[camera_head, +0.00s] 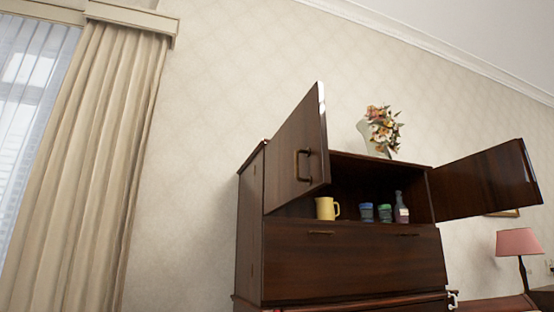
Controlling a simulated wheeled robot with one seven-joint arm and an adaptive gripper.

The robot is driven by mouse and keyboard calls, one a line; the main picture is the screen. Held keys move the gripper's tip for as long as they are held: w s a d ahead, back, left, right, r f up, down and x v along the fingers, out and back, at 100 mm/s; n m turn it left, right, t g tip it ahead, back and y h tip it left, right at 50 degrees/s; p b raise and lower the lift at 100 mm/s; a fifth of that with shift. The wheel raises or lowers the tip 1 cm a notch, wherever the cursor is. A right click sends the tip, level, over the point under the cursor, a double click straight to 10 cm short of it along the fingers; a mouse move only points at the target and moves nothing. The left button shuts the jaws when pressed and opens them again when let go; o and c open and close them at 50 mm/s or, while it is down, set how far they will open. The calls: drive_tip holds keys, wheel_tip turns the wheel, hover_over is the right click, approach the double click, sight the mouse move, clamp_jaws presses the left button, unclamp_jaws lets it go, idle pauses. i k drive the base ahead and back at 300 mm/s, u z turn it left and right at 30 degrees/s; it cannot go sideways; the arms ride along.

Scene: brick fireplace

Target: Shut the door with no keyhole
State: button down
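A dark wood cabinet (345,265) stands against the wall with two doors swung open. The left door (300,150) stands out toward me at an angle, showing its outer face with a metal handle (303,165). My gripper is not in view.
A yellow mug (325,208), two small cups (375,212) and a bottle (401,208) stand inside the cabinet. A flower vase (372,138) stands on top. A pink lamp (518,243) is at right, a curtain (90,170) at left. A small white object (452,298) shows low right.

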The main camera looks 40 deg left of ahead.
sight(297, 165)
drive_tip(key=k, duration=0.4)
drive_tip(key=u, duration=1.3)
drive_tip(key=i, duration=0.5)
drive_tip(key=z, duration=0.05)
